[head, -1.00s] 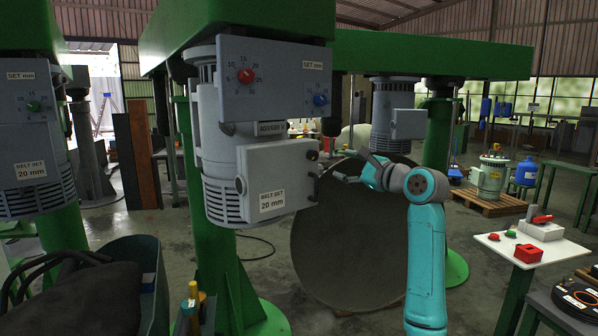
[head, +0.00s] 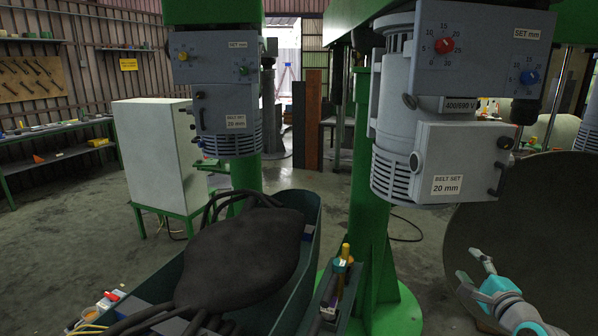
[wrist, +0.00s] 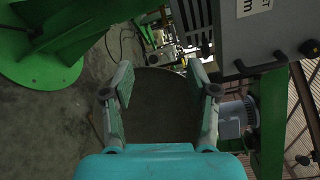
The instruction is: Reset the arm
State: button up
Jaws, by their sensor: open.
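My gripper (head: 478,273) is at the lower right of the head view, in front of a large dark round vessel (head: 520,215). Its fingers are apart and nothing is between them. In the wrist view my gripper (wrist: 158,92) also shows two spread fingers, with the dark vessel beyond them. The grey machine housing (head: 452,160) marked "BELT SET 20 mm" stands above and left of my gripper, apart from it. Its door is closed, with a red knob (head: 444,46) and a blue knob (head: 528,77) above.
A second machine housing (head: 226,108) hangs further left on a green column. A dark green bin (head: 312,215) holding a black bag (head: 240,255) stands at the front. A white cabinet (head: 155,152) and a workbench (head: 60,150) are at the left. Open floor lies between them.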

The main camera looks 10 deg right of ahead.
jog(key=s+a+f+n+g, duration=0.1)
jog(key=s+a+f+n, duration=0.3)
jog(key=s+a+f, duration=0.6)
jog(key=s+a+f+n+g, duration=0.1)
jog(key=s+a+f+n, duration=0.4)
jog(key=s+a+f, duration=0.5)
jog(key=s+a+n+y, duration=0.1)
jog(key=s+a+n, duration=0.3)
jog(key=s, duration=0.4)
jog(key=s+a+r+n+y, duration=0.1)
jog(key=s+a+n, duration=0.4)
jog(key=s, duration=0.4)
jog(key=s+a+n+y, duration=0.1)
jog(key=s+a+n, duration=0.4)
jog(key=s, duration=0.3)
jog(key=shift+s+a+r+n+y, duration=0.15)
jog(key=shift+s+r+n+y, duration=0.15)
jog(key=shift+r+n, duration=0.1)
